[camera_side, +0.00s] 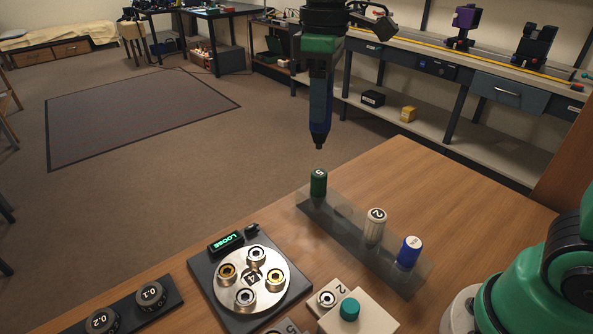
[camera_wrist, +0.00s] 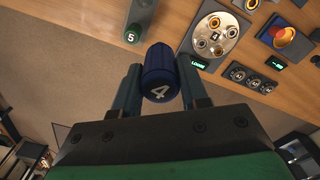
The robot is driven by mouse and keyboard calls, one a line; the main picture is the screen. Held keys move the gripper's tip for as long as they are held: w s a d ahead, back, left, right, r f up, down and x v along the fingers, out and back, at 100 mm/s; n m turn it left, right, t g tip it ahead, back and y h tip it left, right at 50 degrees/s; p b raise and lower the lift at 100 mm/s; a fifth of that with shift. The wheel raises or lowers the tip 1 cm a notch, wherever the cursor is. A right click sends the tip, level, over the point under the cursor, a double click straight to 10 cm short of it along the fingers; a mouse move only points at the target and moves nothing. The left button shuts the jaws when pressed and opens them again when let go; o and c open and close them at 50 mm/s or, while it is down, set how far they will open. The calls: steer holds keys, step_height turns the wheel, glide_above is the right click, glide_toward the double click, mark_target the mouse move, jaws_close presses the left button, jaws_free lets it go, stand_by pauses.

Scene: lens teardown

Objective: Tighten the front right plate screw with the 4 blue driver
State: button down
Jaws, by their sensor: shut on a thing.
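My gripper (camera_wrist: 159,70) is shut on the blue driver (camera_wrist: 160,74), whose cap end shows a white 4 in the wrist view. In the side view, my gripper (camera_side: 320,85) holds the driver (camera_side: 319,128) upright, tip down, in the air above and behind the rack's green driver. The round silver plate (camera_side: 263,292), marked 4, lies on a dark base to the lower left, well away from the driver. It carries silver screws (camera_side: 255,256) and gold screws (camera_side: 275,278). A small display (camera_side: 225,243) on its base reads LOOSE. The plate (camera_wrist: 232,29) also shows in the wrist view.
A clear rack (camera_side: 340,217) holds a green driver (camera_side: 318,183) marked 5, a white driver (camera_side: 375,226) marked 2, and another blue driver (camera_side: 409,252). A dark block with dials (camera_side: 151,296) and a pale block with a teal knob (camera_side: 349,309) flank the plate.

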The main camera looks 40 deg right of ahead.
steer(key=a+f+n, duration=0.4)
steer(key=a, duration=0.1)
steer(key=a+f+n, duration=0.4)
steer(key=a+f, duration=0.1)
steer(key=a, duration=0.1)
steer(key=w+a+f+n, duration=0.1)
steer(key=a+f+n, duration=0.3)
steer(key=a+f, duration=0.1)
steer(key=shift+a+n, duration=0.3)
steer(key=shift+a, duration=0.1)
steer(key=shift+f, duration=0.35)
steer(key=shift+f, duration=0.7)
stand_by(0.9)
